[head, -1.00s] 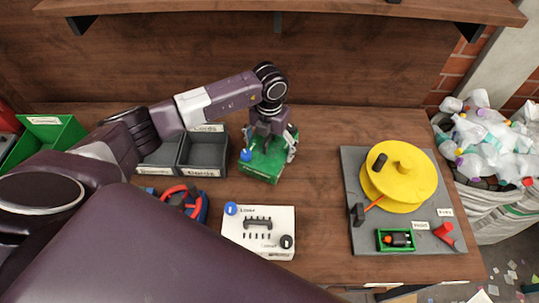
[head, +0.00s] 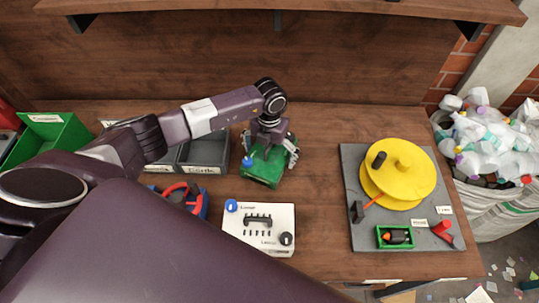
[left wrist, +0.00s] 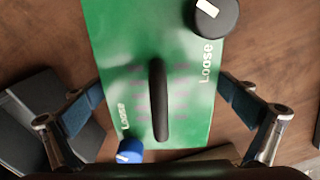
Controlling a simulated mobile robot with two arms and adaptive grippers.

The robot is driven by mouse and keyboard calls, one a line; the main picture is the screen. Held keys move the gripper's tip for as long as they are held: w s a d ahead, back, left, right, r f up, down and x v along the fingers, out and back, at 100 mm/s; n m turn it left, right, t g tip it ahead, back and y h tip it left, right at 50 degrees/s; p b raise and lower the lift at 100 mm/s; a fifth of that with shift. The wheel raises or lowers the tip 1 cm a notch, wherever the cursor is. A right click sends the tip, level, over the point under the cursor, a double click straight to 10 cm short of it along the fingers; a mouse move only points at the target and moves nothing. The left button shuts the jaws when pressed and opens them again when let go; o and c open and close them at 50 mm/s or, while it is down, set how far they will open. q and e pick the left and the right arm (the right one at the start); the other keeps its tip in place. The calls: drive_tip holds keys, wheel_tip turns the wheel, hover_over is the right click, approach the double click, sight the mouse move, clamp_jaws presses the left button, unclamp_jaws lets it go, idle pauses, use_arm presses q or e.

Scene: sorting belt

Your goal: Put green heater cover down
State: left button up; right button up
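The green heater cover (head: 262,172) is a flat green block near the middle of the bench, right of the grey bins. My left gripper (head: 268,150) comes down on it from above. In the left wrist view the cover (left wrist: 120,60) shows a dark bar handle, a black knob, a blue knob and "Loose" labels. The left gripper's blue finger pads (left wrist: 161,106) stand at its two long edges and appear to grip it across its width. I cannot tell whether its underside touches the bench. My right gripper is not in view.
A white panel (head: 236,244) with knobs and a handle lies in front. Grey bins (head: 205,152) and a red-blue object (head: 181,197) are to the left. A grey board (head: 355,180) with a yellow reel (head: 400,178) is to the right. Bare bench lies between panel and board.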

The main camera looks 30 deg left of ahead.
use_arm(q)
drive_tip(key=shift+r, duration=0.2)
wheel_tip(320, 180, up, 11)
drive_tip(key=b, duration=0.3)
drive_tip(key=shift+r, duration=0.5)
drive_tip(key=shift+f, duration=0.1)
